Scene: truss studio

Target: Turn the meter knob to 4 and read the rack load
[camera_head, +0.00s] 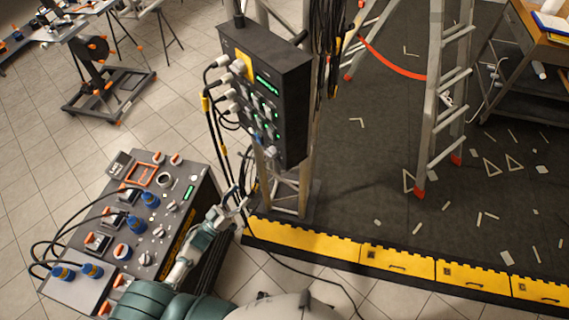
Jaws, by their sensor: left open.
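A grey control console (206,186) stands at the lower left, its sloped top set with several knobs, switches and blue plugs. Pale round knobs include one (158,232) near the middle and one (145,259) lower down. A small green display (189,192) is lit near its right edge. I cannot tell which knob is the meter's, and the markings are too small to read. The black rack box (255,45) hangs on a truss, with small green readouts, too small to read. My left gripper (238,202) is open and empty, just right of the console, below the rack box.
Black cables (213,125) hang from the rack box beside my gripper. A yellow ramp edge (320,245) borders a dark mat scattered with pale scraps. A ladder (440,90) stands on the mat. A wheeled stand (95,85) is further back.

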